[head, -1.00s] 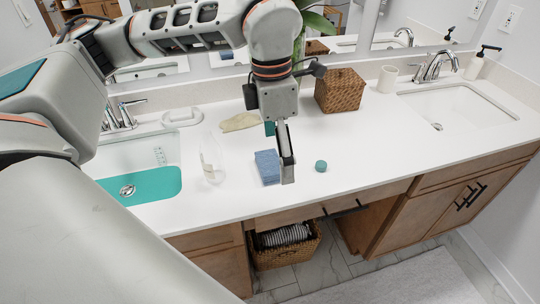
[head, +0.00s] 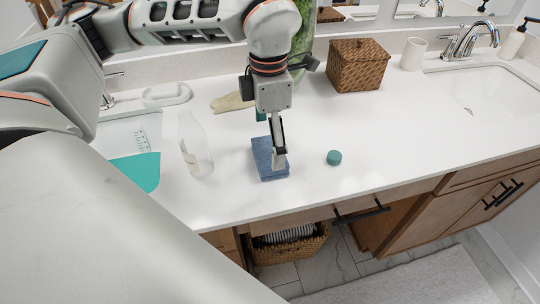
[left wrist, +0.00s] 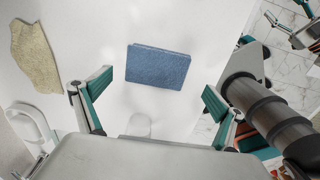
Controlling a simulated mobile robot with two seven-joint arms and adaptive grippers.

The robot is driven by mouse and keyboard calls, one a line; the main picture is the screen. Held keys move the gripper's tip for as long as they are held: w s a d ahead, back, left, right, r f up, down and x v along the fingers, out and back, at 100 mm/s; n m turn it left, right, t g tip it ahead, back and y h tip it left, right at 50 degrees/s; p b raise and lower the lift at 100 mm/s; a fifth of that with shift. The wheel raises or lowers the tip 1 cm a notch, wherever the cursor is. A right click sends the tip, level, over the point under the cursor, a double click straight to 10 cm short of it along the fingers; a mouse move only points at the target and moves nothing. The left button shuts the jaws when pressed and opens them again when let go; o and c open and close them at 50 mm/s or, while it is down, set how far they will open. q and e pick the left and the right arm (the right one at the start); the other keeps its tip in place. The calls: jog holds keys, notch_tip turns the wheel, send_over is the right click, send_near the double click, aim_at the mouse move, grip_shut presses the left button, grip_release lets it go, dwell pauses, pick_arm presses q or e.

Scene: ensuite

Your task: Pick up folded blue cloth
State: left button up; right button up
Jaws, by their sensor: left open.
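The folded blue cloth (head: 265,165) lies flat on the white counter, right of the clear bottle. It shows fully in the left wrist view (left wrist: 158,67), lying between the lines of the two fingers and a little beyond their tips. My left gripper (head: 272,143) points down over the cloth, with its near finger in front of the cloth's right part in the head view. In the left wrist view its fingers (left wrist: 156,90) are spread wide with nothing between them. I cannot tell the exact height of the tips above the cloth.
A clear bottle (head: 195,146) stands left of the cloth and a small teal cap (head: 334,157) lies right of it. A beige cloth (head: 232,102), a wicker box (head: 358,66) and a white cup (head: 413,54) are farther back. The counter front right of the cap is clear.

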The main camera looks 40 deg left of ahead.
aim_at(268, 152)
pick_arm(q)
jog(key=f, duration=0.4)
jog(key=shift+w+a+f, duration=0.1)
jog(key=shift+a+f, duration=0.15)
jog(key=shift+f, duration=0.15)
jog(key=shift+c, duration=0.4)
jog(key=c, duration=1.1)
jog(key=shift+r, duration=0.1)
